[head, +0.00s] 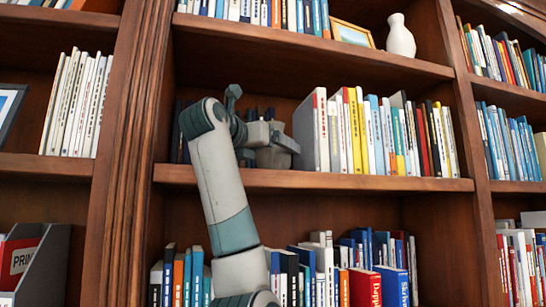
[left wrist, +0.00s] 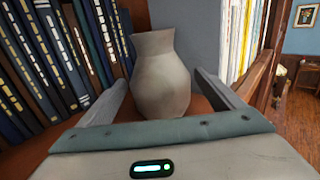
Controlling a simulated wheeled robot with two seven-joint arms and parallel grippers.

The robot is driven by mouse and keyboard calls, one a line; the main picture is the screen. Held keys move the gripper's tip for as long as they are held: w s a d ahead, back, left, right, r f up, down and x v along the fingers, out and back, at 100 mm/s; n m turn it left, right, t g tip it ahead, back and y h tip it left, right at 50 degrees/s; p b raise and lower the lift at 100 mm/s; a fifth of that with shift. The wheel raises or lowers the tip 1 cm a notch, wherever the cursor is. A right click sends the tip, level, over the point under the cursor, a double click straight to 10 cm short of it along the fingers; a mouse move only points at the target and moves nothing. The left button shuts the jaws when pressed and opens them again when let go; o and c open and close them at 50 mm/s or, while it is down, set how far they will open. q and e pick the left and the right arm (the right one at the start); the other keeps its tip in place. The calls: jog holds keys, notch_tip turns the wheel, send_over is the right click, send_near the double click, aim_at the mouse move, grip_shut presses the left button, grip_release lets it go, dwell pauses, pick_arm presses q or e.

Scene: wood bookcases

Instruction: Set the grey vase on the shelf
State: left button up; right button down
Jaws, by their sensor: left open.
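The grey vase (left wrist: 162,78) stands upright on a wooden shelf in the left wrist view, between the two spread fingers of my left gripper (left wrist: 168,100). Its lower end is partly hidden by my gripper's body. I cannot tell whether either finger touches it. In the head view my left gripper (head: 279,143) is inside the middle shelf (head: 330,182), at its left part, left of a row of books. My right gripper is not in view.
Upright books (head: 385,135) fill the middle shelf to the right of my gripper. Dark books (left wrist: 60,50) stand close along the left in the wrist view. A white vase (head: 400,37) and a picture frame (head: 352,33) stand on the shelf above. A wooden upright (head: 130,150) is left of my arm.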

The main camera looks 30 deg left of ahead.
pick_arm(q)
jog(key=s+b, duration=0.2)
jog(key=s, duration=0.1)
jog(key=s+b, duration=0.1)
jog(key=s, duration=0.2)
jog(key=s+d+b, duration=0.1)
jog(key=s+b, duration=0.1)
jog(key=s, duration=0.1)
jog(key=shift+s+f+b, duration=0.1)
jog(key=shift+s+b, duration=0.05)
jog(key=shift+b, duration=0.15)
jog(key=shift+s, duration=0.65)
dwell(0.6)
